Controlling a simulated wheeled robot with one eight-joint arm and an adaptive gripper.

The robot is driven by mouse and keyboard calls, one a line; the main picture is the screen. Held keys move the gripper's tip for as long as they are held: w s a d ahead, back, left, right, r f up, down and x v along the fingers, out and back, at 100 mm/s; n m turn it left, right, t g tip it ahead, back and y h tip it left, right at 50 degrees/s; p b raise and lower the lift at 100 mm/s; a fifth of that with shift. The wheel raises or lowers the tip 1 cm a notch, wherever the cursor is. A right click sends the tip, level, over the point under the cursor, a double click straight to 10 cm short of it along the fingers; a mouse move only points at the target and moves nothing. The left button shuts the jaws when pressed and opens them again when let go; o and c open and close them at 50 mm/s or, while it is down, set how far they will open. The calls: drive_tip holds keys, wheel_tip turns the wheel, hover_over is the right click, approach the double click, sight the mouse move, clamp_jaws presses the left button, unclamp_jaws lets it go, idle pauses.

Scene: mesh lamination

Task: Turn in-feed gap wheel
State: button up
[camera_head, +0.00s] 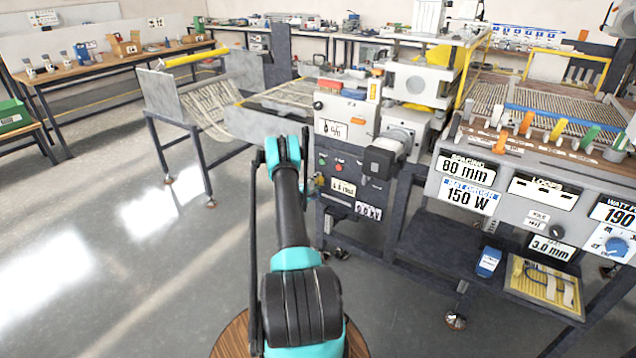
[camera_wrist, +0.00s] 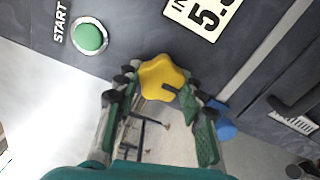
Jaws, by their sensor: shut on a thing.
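The in-feed gap wheel is a yellow lobed knob (camera_wrist: 160,76) on the dark machine panel, in the upper middle of the wrist view. My gripper (camera_wrist: 160,92) has its two green-padded fingers on either side of the knob and is shut on it. A dark mark shows on the knob's lower right. A white label (camera_wrist: 203,14) starting "IN" with a cut-off number sits above it. In the head view, my arm reaches to the machine's front panel (camera_head: 341,172), and the arm largely hides the knob.
A green START button (camera_wrist: 89,38) lies left of the knob. A blue part (camera_wrist: 222,122) and a dark handle (camera_wrist: 298,100) are to the right. In the head view, the heater control panel (camera_head: 505,205) juts out at right. Open floor (camera_head: 130,250) lies at left.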

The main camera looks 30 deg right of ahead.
drive_tip(key=n, duration=0.6)
drive_tip(key=shift+f, duration=0.15)
drive_tip(key=n, duration=0.6)
drive_tip(key=shift+s+n, duration=0.1)
drive_tip(key=shift+n, duration=0.3)
drive_tip(key=n, duration=0.6)
drive_tip(key=shift+s, duration=0.1)
drive_tip(key=n, duration=0.7)
drive_tip(key=shift+d, duration=0.1)
drive_tip(key=o, duration=1.2)
drive_tip(key=shift+c, duration=0.2)
